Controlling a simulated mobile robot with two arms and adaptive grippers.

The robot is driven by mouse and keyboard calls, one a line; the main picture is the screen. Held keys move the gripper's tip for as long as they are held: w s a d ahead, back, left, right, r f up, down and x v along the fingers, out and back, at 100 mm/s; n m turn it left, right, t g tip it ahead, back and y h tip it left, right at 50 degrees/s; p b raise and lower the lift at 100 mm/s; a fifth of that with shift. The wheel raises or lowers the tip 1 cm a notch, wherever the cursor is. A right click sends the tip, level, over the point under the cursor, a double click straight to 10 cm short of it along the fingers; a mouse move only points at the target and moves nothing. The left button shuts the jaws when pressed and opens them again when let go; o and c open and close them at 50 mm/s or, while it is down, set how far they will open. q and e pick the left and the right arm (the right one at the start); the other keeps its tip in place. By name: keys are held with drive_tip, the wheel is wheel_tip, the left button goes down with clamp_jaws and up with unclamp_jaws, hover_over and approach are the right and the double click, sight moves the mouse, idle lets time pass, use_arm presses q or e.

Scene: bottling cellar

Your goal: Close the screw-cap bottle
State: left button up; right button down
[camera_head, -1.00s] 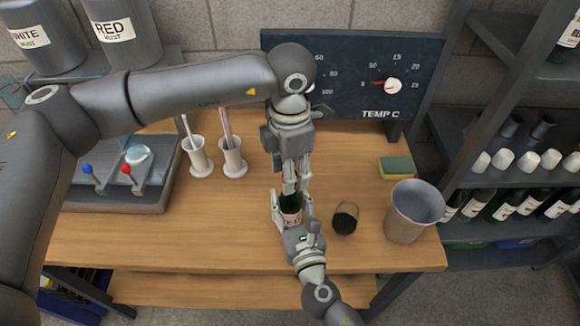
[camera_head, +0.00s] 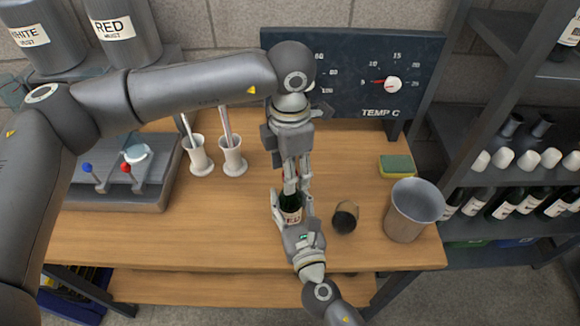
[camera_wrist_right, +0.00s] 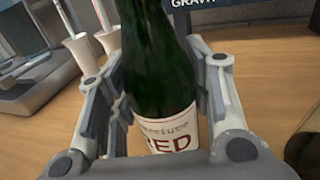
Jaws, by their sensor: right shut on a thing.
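The green bottle (camera_head: 291,213) with a white RED label stands upright on the wooden table. It also shows close up in the right wrist view (camera_wrist_right: 160,85), where its top is out of frame. My right gripper (camera_head: 290,203) comes from the front and is shut on the bottle's body, one finger on each side. My left gripper (camera_head: 297,184) points straight down over the bottle's neck, its fingers close together. They hide the mouth and any screw cap, so I cannot tell whether they grip one.
A sponge (camera_head: 396,166) lies behind. Two white holders (camera_head: 232,157) and a lever device (camera_head: 115,190) are at left. The table front left is clear.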

use_arm(q)
wheel_tip(320, 180, up, 12)
use_arm(e)
drive_tip(key=shift+f, duration=0.1)
idle(0.4)
drive_tip(key=c, duration=0.6)
unclamp_jaws()
drive_tip(key=v, duration=1.2)
drive_tip(key=shift+s, duration=0.1)
